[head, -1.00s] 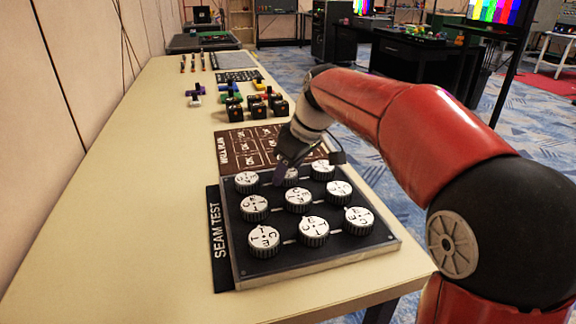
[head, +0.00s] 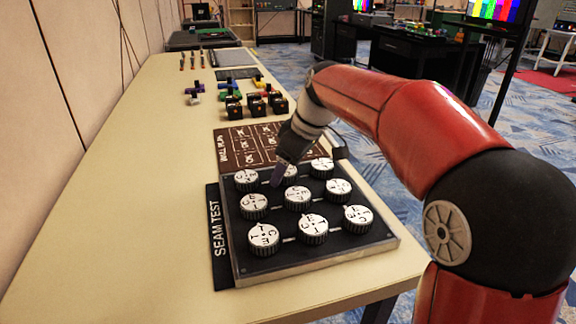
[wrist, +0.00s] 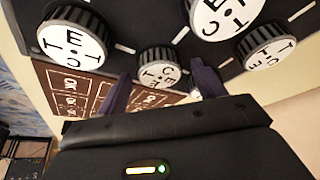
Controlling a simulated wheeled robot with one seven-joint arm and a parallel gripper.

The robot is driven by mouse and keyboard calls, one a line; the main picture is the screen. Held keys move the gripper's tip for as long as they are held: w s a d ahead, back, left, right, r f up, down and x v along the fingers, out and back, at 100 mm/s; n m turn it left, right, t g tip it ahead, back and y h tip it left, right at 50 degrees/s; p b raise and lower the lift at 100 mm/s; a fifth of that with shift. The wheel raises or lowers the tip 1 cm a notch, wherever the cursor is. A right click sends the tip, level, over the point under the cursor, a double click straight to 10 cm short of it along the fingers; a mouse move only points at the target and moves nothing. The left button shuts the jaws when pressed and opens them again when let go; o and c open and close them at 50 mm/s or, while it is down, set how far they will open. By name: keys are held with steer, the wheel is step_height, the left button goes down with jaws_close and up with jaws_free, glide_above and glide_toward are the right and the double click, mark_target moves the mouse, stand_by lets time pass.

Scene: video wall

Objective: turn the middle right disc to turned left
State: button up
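The black panel (head: 232,270) marked SEAM TEST carries three rows of white-faced discs with black ribbed sides. The middle right disc (head: 338,188) is at the right end of the middle row in the head view; its face has dark letters too small to read. My gripper (head: 279,180) is over the far row, away from that disc, with its tip in front of the far middle disc (head: 291,172). In the wrist view, my gripper's two fingers (wrist: 160,88) are spread apart, with a disc (wrist: 158,67) showing in the gap beyond them. Nothing is held.
Other discs stand close around, including the centre disc (head: 297,197) and the far right disc (head: 322,167). A brown lettered board (head: 235,147) adjoins the panel's far edge. Black blocks (head: 255,105) stand farther back. The table's left side (head: 130,190) is clear.

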steer(key=v, duration=0.7)
steer(key=shift+r, duration=0.35)
steer(key=shift+s+d, duration=0.1)
steer(key=shift+s, duration=0.05)
